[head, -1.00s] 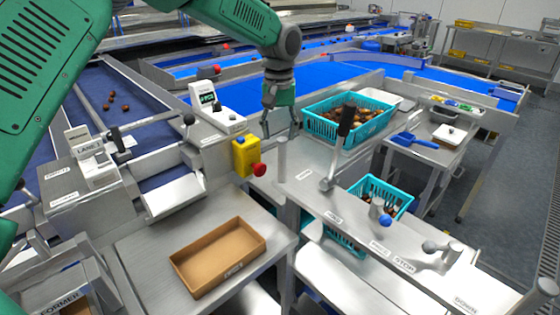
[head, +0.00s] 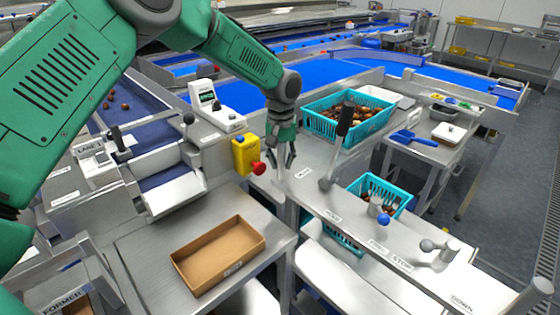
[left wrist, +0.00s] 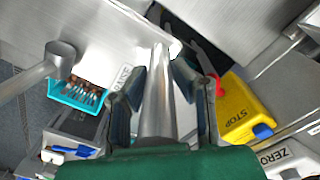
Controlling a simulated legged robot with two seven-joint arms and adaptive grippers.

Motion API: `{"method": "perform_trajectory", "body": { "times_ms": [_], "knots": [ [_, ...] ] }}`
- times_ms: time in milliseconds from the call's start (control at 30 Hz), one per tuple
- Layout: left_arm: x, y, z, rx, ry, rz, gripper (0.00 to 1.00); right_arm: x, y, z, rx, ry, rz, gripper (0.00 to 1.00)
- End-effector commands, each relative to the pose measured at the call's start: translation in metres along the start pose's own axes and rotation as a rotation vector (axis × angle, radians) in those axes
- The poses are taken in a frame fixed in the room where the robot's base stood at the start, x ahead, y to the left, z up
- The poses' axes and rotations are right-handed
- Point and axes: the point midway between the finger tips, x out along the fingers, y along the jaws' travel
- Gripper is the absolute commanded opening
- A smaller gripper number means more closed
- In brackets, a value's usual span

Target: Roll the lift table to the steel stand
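My left gripper (head: 285,158) is open over the upright steel post (head: 281,184) at the left end of a steel top (head: 315,207). In the left wrist view, the post (left wrist: 158,95) stands between the two spread fingers, with gaps at its sides. The steel top carries a black-gripped lever (head: 340,140) and small printed labels, one reading DOWN. I cannot tell for sure which surface is the lift table. A small steel table (head: 437,157) with a blue scoop stands at the right; whether it is the steel stand is unclear. My right gripper is not in view.
A yellow stop box with a red button (head: 257,168) is close left of the post. Teal crates of dates (head: 318,126) (head: 402,190) stand behind and lower right. A cardboard tray (head: 187,277) lies on a front table. Grey floor (head: 510,190) is clear at the right.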

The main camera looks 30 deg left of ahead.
Motion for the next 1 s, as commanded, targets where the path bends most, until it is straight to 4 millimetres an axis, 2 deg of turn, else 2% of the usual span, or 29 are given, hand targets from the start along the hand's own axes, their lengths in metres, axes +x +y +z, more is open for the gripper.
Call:
{"method": "perform_trajectory", "body": {
  "times_ms": [233,367,600,900,933,967,1000],
  "knots": [
    [-0.001,-0.008,-0.003,-0.004,-0.003,-0.011,0.00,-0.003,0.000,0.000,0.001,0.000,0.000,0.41],
    [-0.003,-0.027,-0.021,-0.007,-0.001,-0.012,0.00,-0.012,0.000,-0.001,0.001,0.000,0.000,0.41],
    [-0.002,-0.053,-0.047,-0.006,0.005,-0.008,0.00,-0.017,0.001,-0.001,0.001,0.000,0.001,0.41],
    [-0.003,-0.053,-0.047,-0.004,0.007,-0.011,0.00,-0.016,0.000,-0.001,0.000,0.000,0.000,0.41],
    [-0.003,-0.053,-0.047,-0.004,0.007,-0.012,0.28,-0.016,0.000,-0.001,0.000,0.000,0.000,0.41],
    [-0.003,-0.052,-0.046,-0.004,0.007,-0.013,0.38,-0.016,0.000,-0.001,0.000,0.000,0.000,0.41],
    [-0.003,-0.051,-0.046,-0.004,0.006,-0.013,0.41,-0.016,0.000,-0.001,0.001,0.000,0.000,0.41]
  ]
}}
